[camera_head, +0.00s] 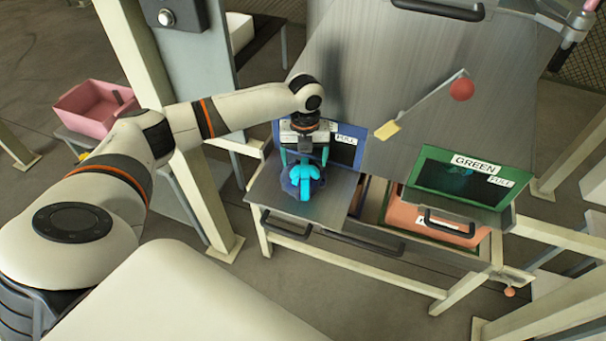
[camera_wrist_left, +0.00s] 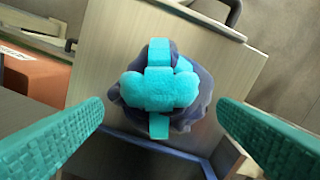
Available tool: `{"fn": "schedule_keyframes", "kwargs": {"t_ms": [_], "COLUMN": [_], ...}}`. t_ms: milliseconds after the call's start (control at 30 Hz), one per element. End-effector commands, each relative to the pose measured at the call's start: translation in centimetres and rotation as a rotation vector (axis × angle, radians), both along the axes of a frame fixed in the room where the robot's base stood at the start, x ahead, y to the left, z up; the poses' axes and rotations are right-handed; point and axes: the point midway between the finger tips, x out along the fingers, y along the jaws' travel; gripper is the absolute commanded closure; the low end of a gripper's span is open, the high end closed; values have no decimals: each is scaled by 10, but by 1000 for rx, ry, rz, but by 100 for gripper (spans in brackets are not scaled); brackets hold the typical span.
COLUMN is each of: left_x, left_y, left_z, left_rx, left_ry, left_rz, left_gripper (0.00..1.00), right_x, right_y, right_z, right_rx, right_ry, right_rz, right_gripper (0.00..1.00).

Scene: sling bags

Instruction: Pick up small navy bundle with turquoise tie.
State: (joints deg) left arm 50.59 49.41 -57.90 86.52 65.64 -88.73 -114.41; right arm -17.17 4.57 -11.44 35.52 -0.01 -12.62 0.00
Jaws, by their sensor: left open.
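The small navy bundle with its turquoise tie (camera_head: 304,182) sits on a grey metal shelf (camera_head: 330,205) in front of a blue-framed opening. In the left wrist view the bundle (camera_wrist_left: 195,115) is near the middle, with the turquoise tie (camera_wrist_left: 158,90) crossing its top. My left gripper (camera_head: 304,160) is directly above and behind the bundle. Its turquoise fingers are wide apart in the left wrist view (camera_wrist_left: 160,125), one to each side of the bundle, with clear gaps and nothing held. My right gripper does not show clearly.
A green-framed flap marked GREEN (camera_head: 460,185) stands to the right, above an orange bin (camera_head: 425,222). A pink bin (camera_head: 92,105) stands far left.

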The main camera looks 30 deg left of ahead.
Motion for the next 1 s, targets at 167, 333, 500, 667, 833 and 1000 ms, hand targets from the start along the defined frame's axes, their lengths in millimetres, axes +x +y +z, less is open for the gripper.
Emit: {"fn": "schedule_keyframes", "kwargs": {"t_ms": [167,333,500,667,833,1000], "left_x": [0,0,0,0,0,0], "left_y": [-1,-1,-1,-1,-1,-1], "left_z": [-17,-20,-19,-19,-19,-18], "left_rx": [1,0,1,1,1,0], "left_ry": [1,-1,-1,-1,-1,-2], "left_rz": [-1,-2,-1,-1,-1,-1], "left_gripper": [18,18,35,61,88,88], "right_x": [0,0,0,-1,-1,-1], "right_y": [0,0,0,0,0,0], "right_z": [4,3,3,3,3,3], "right_rx": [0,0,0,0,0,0], "right_ry": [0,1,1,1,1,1], "right_rz": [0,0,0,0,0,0], "right_gripper": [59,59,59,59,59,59]}}
